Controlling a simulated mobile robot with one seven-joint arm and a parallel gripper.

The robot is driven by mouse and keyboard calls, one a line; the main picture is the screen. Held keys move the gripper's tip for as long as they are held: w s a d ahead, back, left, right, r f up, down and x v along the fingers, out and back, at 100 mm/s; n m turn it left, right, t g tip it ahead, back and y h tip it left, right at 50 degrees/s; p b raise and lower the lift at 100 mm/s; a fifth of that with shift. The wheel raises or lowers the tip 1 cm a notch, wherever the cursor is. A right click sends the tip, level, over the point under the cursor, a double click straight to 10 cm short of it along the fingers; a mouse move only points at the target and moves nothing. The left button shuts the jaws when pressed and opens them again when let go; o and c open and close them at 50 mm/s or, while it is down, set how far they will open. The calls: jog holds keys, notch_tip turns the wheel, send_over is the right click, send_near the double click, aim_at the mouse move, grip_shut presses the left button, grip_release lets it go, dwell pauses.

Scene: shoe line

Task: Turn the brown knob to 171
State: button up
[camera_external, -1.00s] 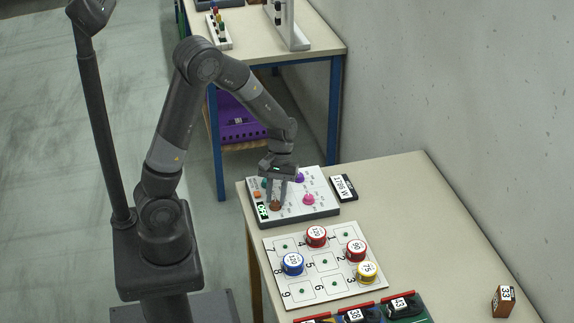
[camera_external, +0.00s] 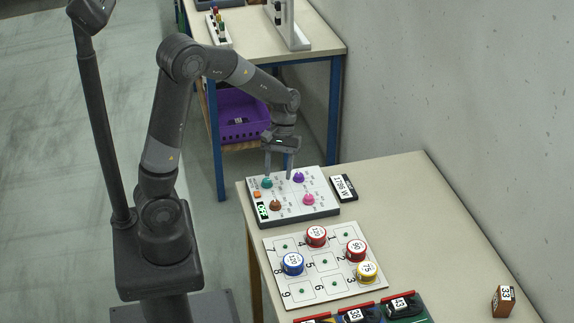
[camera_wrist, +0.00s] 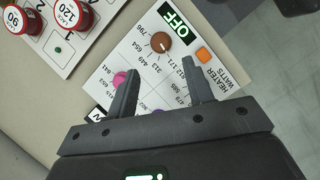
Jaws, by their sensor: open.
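The brown knob (camera_external: 275,205) stands at the near left of the white control panel (camera_external: 318,213). My gripper (camera_external: 278,177) is open and empty, above the panel's far part, clear of the brown knob. Its fingers also show in the wrist view (camera_wrist: 160,66).
The panel also bears a teal knob (camera_external: 267,183), a purple knob (camera_external: 298,177), a pink knob (camera_external: 308,200), an orange button (camera_wrist: 204,54) and a display (camera_wrist: 180,24) reading OFF. A numbered board (camera_external: 322,262) with several round pieces lies in front. A dark-framed label (camera_external: 343,188) lies right of the panel.

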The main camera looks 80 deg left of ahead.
aim_at(275, 202)
jog(key=shift+v, duration=1.25)
jog(key=shift+s, duration=0.1)
jog(key=shift+n+t, duration=0.3)
jog(key=shift+n, duration=0.4)
jog(key=x, duration=1.1)
jog(key=shift+s+r, duration=0.1)
jog(key=shift+s, duration=0.15)
